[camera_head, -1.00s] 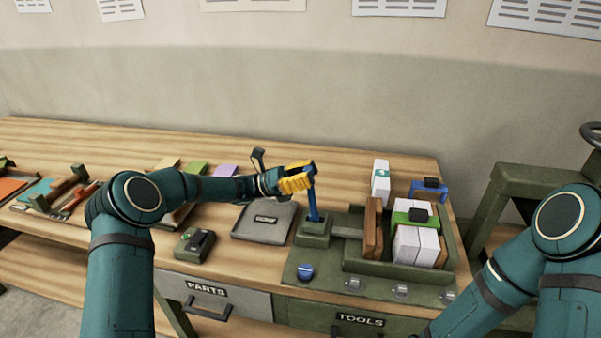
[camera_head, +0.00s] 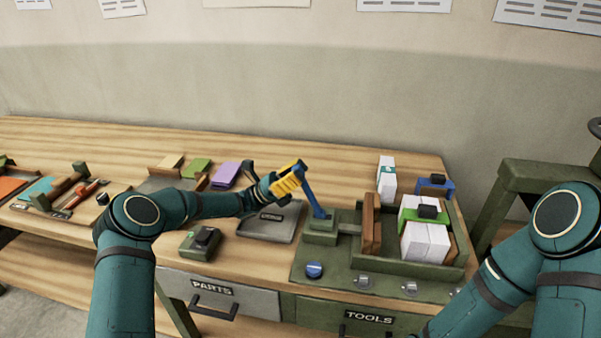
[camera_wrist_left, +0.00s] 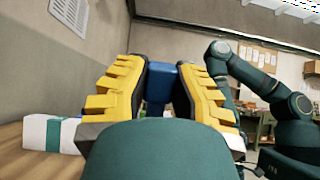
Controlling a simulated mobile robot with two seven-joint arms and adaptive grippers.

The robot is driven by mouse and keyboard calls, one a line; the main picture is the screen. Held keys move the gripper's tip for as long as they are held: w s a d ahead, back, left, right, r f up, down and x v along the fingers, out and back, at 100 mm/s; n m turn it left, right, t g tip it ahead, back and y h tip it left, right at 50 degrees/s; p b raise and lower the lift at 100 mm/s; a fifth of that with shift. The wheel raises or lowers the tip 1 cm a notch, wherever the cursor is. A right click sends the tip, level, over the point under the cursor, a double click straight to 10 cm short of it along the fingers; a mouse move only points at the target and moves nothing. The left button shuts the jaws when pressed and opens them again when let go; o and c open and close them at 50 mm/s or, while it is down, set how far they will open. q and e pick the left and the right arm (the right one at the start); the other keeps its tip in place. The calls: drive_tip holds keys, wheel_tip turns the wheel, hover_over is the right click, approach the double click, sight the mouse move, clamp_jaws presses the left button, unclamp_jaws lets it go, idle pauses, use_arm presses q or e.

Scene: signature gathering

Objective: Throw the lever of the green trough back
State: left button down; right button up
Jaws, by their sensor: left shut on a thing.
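The green trough (camera_head: 385,266) stands at the right of the bench with white blocks (camera_head: 424,242) and brown boards (camera_head: 371,223) in it. Its blue lever (camera_head: 314,200) rises from a green base block (camera_head: 320,230) at the trough's left end and leans to the left. My left gripper (camera_head: 289,179) has yellow fingers and is shut on the lever's upper end. In the left wrist view the blue lever (camera_wrist_left: 160,85) sits between the yellow fingers. My right arm shows at the right, but its gripper is out of view.
A grey tray (camera_head: 270,222) lies left of the lever base, under my left forearm. A dark green device (camera_head: 201,243) sits nearer the front. A white box (camera_head: 387,178) and a blue clamp-like thing (camera_head: 434,186) stand behind the trough. A blue knob (camera_head: 314,270) is in front.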

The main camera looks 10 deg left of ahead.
use_arm(q)
drive_tip(key=shift+a+r, duration=0.1)
drive_tip(key=c, duration=0.7)
unclamp_jaws()
drive_tip(key=shift+c, duration=0.2)
wheel_tip(320, 180, up, 10)
